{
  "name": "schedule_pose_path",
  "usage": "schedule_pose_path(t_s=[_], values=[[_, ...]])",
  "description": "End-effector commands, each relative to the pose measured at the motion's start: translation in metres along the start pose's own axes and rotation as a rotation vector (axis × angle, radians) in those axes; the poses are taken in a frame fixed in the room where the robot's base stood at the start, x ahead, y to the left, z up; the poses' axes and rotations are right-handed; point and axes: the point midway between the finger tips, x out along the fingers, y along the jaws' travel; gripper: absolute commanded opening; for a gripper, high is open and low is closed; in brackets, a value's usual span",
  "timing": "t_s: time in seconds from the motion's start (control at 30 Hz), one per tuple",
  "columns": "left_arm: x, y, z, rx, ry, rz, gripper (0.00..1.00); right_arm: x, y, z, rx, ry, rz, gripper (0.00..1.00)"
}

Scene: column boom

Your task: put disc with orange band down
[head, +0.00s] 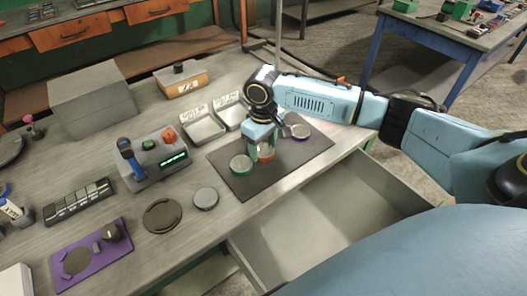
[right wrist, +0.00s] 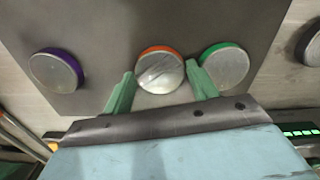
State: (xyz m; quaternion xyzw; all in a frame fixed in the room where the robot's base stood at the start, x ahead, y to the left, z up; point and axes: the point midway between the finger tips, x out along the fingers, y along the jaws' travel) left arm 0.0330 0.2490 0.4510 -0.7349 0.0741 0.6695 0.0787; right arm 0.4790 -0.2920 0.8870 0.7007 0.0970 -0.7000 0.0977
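The disc with the orange band (right wrist: 160,73) has a grey top and lies at mat level, as far as I can tell. My right gripper (right wrist: 160,70) points down over it, with its green fingers at opposite sides of the rim. They look closed on it. In the head view my right gripper (head: 264,152) hides most of this disc; a bit of orange shows between the fingers. A green-banded disc (head: 241,165) and a purple-banded disc (head: 300,131) lie on the dark mat (head: 239,187), on either side of it. My left gripper is not in view.
An open drawer (head: 338,215) juts out below the bench edge. Two small trays (head: 202,130) stand behind the mat. A grey disc (head: 206,198), a dark round plate (head: 162,216) and a device with a green display (head: 160,162) are left of the mat.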

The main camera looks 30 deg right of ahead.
Motion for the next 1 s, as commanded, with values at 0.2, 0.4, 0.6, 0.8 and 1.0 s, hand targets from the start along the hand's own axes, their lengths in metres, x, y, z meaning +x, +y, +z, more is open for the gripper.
schedule_pose_path(t_s=[0.2,0.4,0.6,0.8,1.0], values=[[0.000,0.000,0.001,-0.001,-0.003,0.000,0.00,0.000,0.000,0.000,0.000,0.000,0.000,0.29],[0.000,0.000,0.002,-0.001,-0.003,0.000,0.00,-0.001,0.000,-0.001,0.000,0.002,0.000,0.14],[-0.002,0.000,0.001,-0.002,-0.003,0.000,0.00,-0.010,0.000,-0.001,0.000,0.002,0.000,0.14],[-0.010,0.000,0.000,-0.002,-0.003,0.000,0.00,-0.048,0.000,-0.001,0.000,0.005,-0.001,0.14],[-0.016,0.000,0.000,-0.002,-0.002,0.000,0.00,-0.085,0.000,-0.001,0.000,0.004,-0.002,0.14]])
